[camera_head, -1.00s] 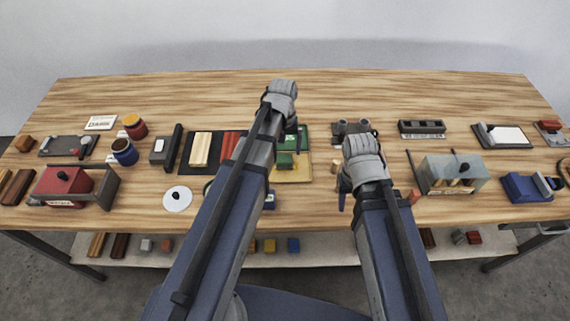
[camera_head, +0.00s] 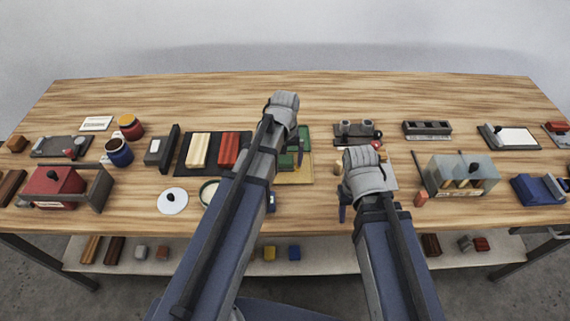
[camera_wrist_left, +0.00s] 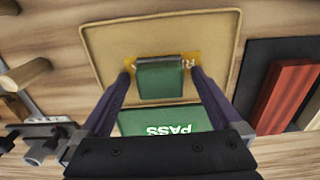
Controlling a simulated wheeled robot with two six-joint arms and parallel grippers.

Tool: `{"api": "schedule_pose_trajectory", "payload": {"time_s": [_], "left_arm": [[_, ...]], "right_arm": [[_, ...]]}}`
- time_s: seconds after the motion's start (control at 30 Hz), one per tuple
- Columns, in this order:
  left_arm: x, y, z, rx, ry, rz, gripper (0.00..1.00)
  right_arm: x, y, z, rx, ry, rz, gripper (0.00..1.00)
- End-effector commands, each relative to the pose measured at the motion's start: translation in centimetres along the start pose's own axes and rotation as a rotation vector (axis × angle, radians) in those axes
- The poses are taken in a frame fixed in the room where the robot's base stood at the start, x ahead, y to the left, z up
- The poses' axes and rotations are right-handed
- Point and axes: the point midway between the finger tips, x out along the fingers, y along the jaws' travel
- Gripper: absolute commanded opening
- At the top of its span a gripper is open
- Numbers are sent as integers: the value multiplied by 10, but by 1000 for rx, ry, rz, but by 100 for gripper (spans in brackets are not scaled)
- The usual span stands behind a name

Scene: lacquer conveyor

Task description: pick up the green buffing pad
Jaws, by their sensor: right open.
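The green buffing pad (camera_wrist_left: 160,76) is a small green block on a tan tray (camera_wrist_left: 105,45), over an orange label that it partly covers. In the head view the pad (camera_head: 285,161) is partly hidden by my left arm. My left gripper (camera_wrist_left: 161,72) is open, with one finger on each side of the pad and a narrow gap on both sides. A flat green plate marked PASS (camera_wrist_left: 150,121) lies beside the pad. My right gripper (camera_head: 344,207) is open and empty over the table's front part; its far finger is hidden.
A dark tray with cream and red bars (camera_head: 228,150) lies left of the pad. A white disc (camera_head: 173,201) lies at front left. A grey box (camera_head: 463,173) stands right of my right arm. Jars (camera_head: 119,152) stand at left. The table's back strip is clear.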

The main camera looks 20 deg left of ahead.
Motion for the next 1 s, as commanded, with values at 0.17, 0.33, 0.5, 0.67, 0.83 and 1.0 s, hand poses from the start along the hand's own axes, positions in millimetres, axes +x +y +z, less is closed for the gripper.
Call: {"api": "schedule_pose_trajectory", "payload": {"time_s": [0.17, 0.33, 0.5, 0.67, 0.83, 1.0], "left_arm": [[0, 0, 0, 0, 0, 0, 78], [0, 0, 0, 0, 0, 0, 58], [0, 0, 0, 0, 0, 0, 39], [0, 0, 0, 0, 0, 0, 21], [0, 0, 0, 0, 0, 0, 14], [-1, 0, 0, 0, 0, 0, 14]], "right_arm": [[0, 0, 0, 0, 0, 0, 50], [0, 0, 0, 0, 0, 0, 50], [0, 0, 0, 0, 0, 0, 50], [0, 0, 0, 0, 0, 0, 50], [0, 0, 0, 0, 0, 0, 50], [-1, 0, 0, 0, 0, 0, 50]]}}
